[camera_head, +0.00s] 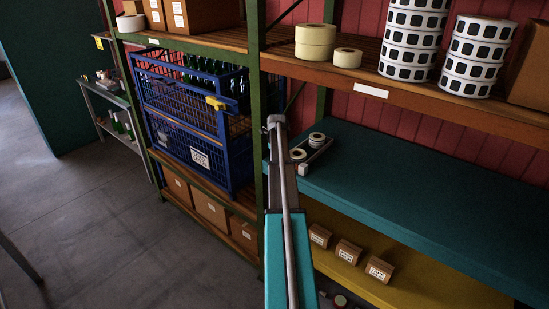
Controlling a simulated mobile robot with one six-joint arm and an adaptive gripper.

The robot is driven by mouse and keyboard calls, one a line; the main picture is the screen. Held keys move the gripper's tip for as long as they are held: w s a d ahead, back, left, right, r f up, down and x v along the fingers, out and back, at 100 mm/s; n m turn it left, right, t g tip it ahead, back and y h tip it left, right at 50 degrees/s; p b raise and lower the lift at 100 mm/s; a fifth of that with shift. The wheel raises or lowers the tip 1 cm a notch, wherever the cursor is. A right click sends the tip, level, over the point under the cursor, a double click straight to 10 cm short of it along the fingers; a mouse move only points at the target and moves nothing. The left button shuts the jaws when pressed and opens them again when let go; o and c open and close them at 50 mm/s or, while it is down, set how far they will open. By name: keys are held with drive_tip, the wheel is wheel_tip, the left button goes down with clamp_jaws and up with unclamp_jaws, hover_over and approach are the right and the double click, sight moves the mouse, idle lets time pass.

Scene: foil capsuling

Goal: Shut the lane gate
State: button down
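A blue wire-mesh cage (232,160) stands on the middle shelf at left, with several dark green bottles (200,68) inside. A blue mesh panel (180,105) on the cage's upper front looks like the lane gate. A yellow handle or latch (221,102) shows at its right end. The panel seems to stand slightly out from the cage front; I cannot tell how far it is open. My arm rises from the bottom centre, right of the cage and apart from it in the picture. I cannot make out gripper fingers at its far end.
A green upright (258,205) stands beside the cage. At right, a teal shelf (400,195) holds a small rack of white rolls (317,140) near its left end and is otherwise mostly bare. Small boxes (348,252) sit below. The grey floor (100,230) at left is open.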

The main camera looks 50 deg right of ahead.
drive_tip(key=shift+d+f, duration=0.15)
drive_tip(key=shift+f, duration=0.2)
drive_tip(key=shift+r, duration=0.1)
idle(0.6)
drive_tip(key=w+a+r+p, duration=0.2)
drive_tip(key=w+r+p, duration=0.3)
drive_tip(key=r+p, duration=0.6)
drive_tip(key=shift+r, duration=0.35)
idle(0.3)
drive_tip(key=shift+w, duration=0.1)
idle(0.6)
